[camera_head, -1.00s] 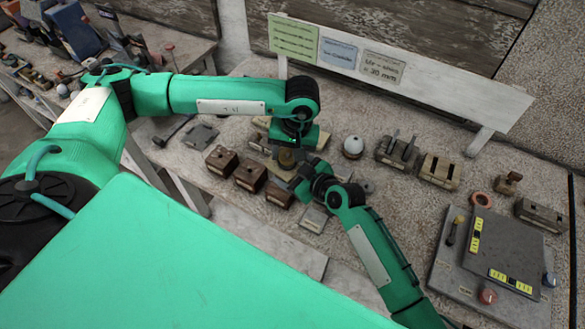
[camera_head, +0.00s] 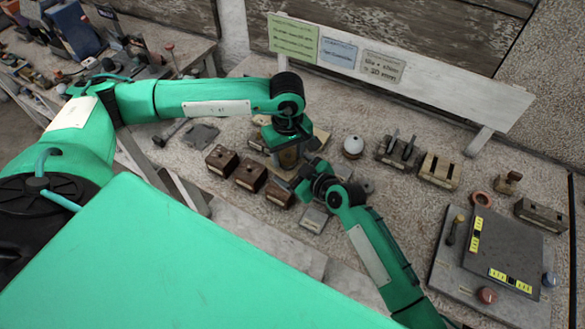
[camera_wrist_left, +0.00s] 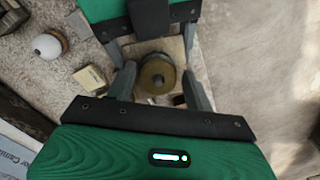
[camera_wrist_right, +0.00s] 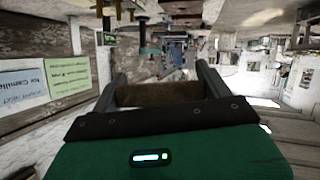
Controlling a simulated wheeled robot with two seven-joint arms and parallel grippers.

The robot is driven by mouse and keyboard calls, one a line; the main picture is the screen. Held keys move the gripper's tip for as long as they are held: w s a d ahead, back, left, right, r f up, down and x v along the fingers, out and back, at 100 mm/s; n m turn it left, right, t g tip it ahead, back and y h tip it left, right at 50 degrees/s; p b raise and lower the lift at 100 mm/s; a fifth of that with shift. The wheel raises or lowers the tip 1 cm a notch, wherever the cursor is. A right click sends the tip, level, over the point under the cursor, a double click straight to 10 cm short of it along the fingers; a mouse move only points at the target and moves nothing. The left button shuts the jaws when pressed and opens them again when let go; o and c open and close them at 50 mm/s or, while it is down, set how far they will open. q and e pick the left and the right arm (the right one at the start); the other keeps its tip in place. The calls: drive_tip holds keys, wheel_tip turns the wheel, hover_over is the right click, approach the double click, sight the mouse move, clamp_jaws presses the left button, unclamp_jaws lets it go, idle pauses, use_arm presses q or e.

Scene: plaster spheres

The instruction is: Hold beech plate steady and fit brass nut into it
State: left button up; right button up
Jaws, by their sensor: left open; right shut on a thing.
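The beech plate (camera_wrist_left: 177,44) shows in the left wrist view as a pale square between my right gripper's fingers. My right gripper (camera_wrist_right: 160,92) is shut on it; a brown edge of the plate spans the fingers in the right wrist view. The brass nut (camera_wrist_left: 155,75), round with a darker centre, lies over the plate in the left wrist view. My left gripper (camera_wrist_left: 160,88) is open, with a finger on either side of the nut and gaps showing. In the head view my left gripper (camera_head: 287,147) is above, partly hiding the nut and plate.
Several brown wooden blocks (camera_head: 250,175) stand to the left on the speckled bench. A white ball on a base (camera_head: 353,147), slotted blocks (camera_head: 440,170) and a grey panel (camera_head: 492,262) lie to the right. A white sign board (camera_head: 440,82) stands behind.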

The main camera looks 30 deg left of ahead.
use_arm(q)
drive_tip(key=shift+s, duration=0.1)
drive_tip(key=c, duration=0.9)
drive_tip(key=m+y, duration=0.1)
drive_tip(key=m, duration=0.3)
drive_tip(key=m+y, duration=0.1)
drive_tip(key=m, duration=0.3)
drive_tip(key=shift+a, duration=0.1)
drive_tip(key=m+y, duration=0.1)
drive_tip(key=m, duration=0.4)
drive_tip(key=shift+a, duration=0.1)
drive_tip(key=m+y, duration=0.1)
drive_tip(key=m, duration=0.2)
drive_tip(key=shift+m+t, duration=0.4)
